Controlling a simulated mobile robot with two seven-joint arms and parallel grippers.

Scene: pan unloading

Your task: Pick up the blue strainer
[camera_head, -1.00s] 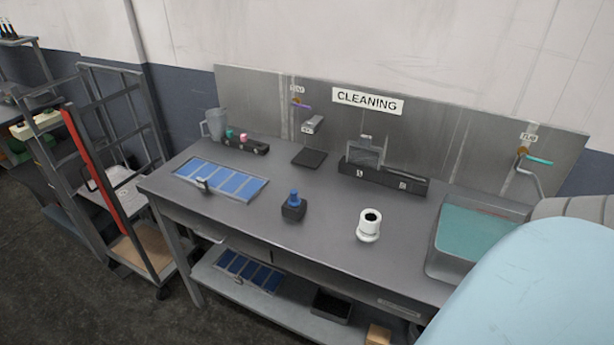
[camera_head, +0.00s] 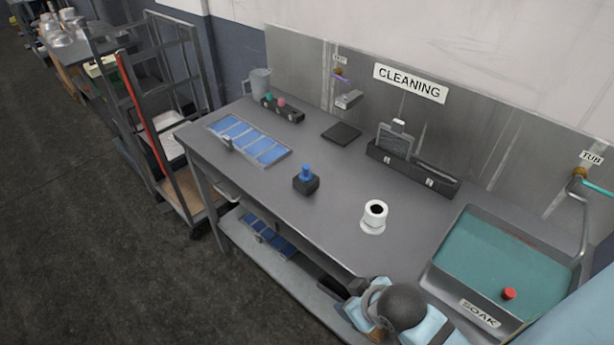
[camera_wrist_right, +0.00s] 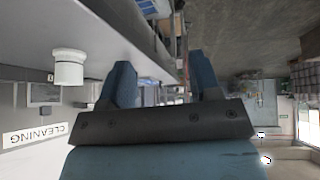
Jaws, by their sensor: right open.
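A small blue piece with a knob-like top (camera_head: 306,172) stands upright in a dark square block (camera_head: 305,185) near the middle of the grey table; it looks like the blue strainer, though its shape is too small to be sure. My right gripper (camera_wrist_right: 163,82) shows in the right wrist view with its two blue fingers apart and nothing between them. In the head view, part of my arm is at the bottom, by the table's front edge, right of and nearer than the blue piece. My left gripper is not in view.
A white cup-like container (camera_head: 374,217) stands right of the dark block. A tub (camera_head: 432,270) of teal liquid with a red piece (camera_head: 509,294) is at the right. A blue-panelled grid (camera_head: 250,139) lies at the left. A black rack (camera_head: 413,172) stands along the back.

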